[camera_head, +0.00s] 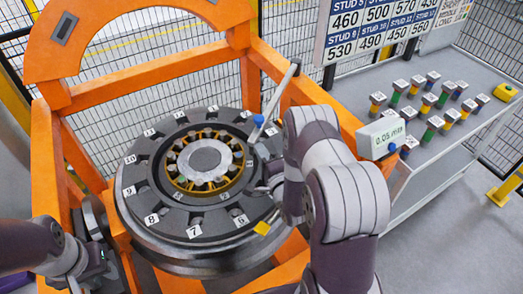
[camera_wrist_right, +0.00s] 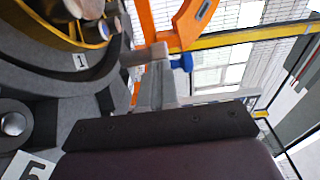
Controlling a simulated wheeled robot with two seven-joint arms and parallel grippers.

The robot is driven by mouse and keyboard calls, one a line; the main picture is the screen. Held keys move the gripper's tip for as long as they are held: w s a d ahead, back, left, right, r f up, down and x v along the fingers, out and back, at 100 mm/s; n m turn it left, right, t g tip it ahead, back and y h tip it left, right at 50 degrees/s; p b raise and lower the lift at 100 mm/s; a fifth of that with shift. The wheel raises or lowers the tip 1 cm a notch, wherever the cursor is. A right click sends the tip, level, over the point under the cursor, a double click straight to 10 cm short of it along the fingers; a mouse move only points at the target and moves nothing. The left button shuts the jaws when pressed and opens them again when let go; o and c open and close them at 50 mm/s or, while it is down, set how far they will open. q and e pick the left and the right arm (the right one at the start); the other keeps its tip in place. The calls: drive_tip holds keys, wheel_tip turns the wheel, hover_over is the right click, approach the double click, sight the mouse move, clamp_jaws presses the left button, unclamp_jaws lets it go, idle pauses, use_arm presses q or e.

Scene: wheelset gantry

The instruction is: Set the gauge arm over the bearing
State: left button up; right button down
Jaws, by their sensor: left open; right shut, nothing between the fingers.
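The bearing (camera_head: 207,160), a gold ring with rollers around a pale hub, sits in the middle of the dark numbered wheel (camera_head: 150,218). Part of it shows at the upper left of the right wrist view (camera_wrist_right: 75,30). The gauge arm (camera_head: 280,92), a slim grey bar with a blue knob, slants at the wheel's far right edge, beside the bearing rather than over it. The blue knob (camera_wrist_right: 182,62) also shows in the right wrist view. My right gripper (camera_head: 266,186) is shut and empty over the wheel's right side, partly hidden by its arm. My left gripper (camera_head: 82,278) is open at lower left, away from the bearing.
An orange gantry frame (camera_head: 150,68) surrounds the wheel. A readout box (camera_head: 380,137) showing 0.05 mm stands at the right. Behind it a grey bench (camera_head: 440,160) holds several coloured studs. A yellow tab (camera_head: 262,228) is at the wheel's front right.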

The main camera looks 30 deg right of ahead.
drive_tip(key=w+a+b, duration=0.1)
drive_tip(key=w+a, duration=0.1)
drive_tip(key=w, duration=0.1)
drive_tip(key=w+a+b, duration=0.1)
drive_tip(key=w+a, duration=0.2)
drive_tip(key=w+a+b, duration=0.2)
drive_tip(key=w, duration=0.1)
drive_tip(key=shift+a+f, duration=0.15)
drive_tip(key=shift+a, duration=0.25)
drive_tip(key=shift+w+a+r, duration=0.1)
drive_tip(key=shift+w+r, duration=0.1)
